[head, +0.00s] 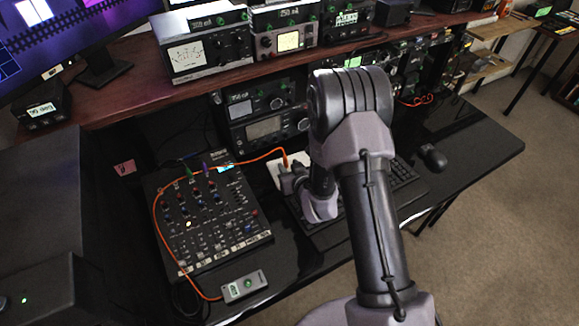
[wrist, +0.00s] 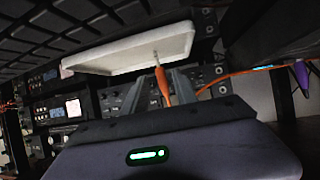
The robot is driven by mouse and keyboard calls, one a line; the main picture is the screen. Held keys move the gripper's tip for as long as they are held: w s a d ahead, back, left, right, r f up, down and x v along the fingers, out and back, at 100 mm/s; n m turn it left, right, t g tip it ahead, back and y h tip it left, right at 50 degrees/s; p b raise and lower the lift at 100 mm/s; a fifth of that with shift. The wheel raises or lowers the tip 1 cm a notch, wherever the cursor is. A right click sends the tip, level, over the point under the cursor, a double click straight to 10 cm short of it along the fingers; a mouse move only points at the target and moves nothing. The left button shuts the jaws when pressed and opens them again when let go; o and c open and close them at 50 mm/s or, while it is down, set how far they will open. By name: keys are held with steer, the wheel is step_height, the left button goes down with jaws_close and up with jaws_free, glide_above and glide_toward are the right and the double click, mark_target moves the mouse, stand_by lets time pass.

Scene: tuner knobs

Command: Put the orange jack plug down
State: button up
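The orange jack plug (wrist: 162,85) sits between the two fingers of my gripper (wrist: 164,88) in the wrist view, its metal tip pointing to the white tray (wrist: 130,52). My gripper looks shut on the plug. In the head view the plug (head: 285,158) shows as a small orange spot beside my gripper (head: 286,173), over or close to the white tray (head: 274,168). I cannot tell whether the plug touches the tray. The orange cable (head: 240,163) runs left from the plug across the mixer. My arm hides part of the tray area.
The mixer (head: 205,217) with several knobs stands left of my gripper. A small grey box (head: 244,287) at the cable's other end lies in front of it. A keyboard (head: 402,178) and a mouse (head: 432,157) are to the right. Rack units (head: 268,115) stand behind.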

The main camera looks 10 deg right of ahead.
steer(key=shift+s+r+p, duration=0.1)
steer(key=shift+r+p, duration=0.2)
steer(key=shift+p, duration=0.1)
steer(key=p+v, duration=0.2)
steer(key=v, duration=0.9)
steer(key=w+d+r+m+g+h, duration=0.1)
steer(key=d+r+m+h, duration=0.15)
steer(key=r, duration=0.65)
steer(key=s+r+m+g, duration=0.2)
steer(key=s+r, duration=0.4)
steer(key=r, duration=0.3)
steer(key=s+a+r+m+g+y, duration=0.1)
steer(key=s+r, duration=0.3)
steer(key=s, duration=0.5)
steer(key=s+a+r+g+y, duration=0.1)
steer(key=s+a+r+g, duration=0.1)
steer(key=s, duration=0.7)
steer(key=shift+a+r+m, duration=0.35)
steer(key=shift+a+r, duration=0.5)
steer(key=shift+a, duration=0.15)
steer(key=shift+y, duration=0.25)
